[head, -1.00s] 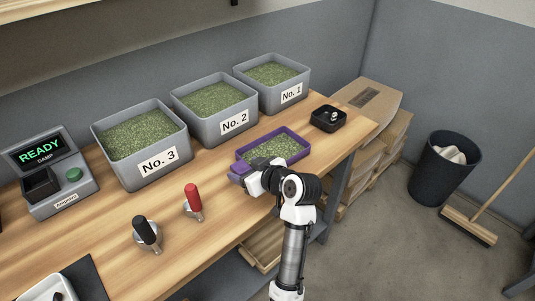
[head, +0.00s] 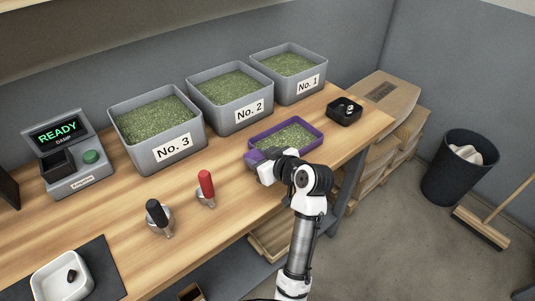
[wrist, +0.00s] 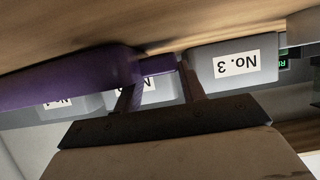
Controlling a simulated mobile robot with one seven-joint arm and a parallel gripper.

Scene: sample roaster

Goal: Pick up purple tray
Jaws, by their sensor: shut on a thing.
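The purple tray (head: 314,143) holds green beans and is at the right part of the wooden bench, in front of bins No. 1 and No. 2. My gripper (head: 262,158) is at the tray's left end, shut on its purple tab. In the wrist view, which is upside down, my gripper's two dark fingers (wrist: 160,82) stand either side of the tab (wrist: 158,65), and the tray's purple side (wrist: 65,82) runs off to the left. The tray looks level; I cannot tell whether it touches the bench.
Grey bins No. 1 (head: 305,87), No. 2 (head: 247,113) and No. 3 (head: 172,149) stand behind the tray. A small black dish (head: 343,116) sits to its right. Red-handled (head: 206,184) and black-handled (head: 156,213) scoops stand to the left. The bench's front edge is close.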

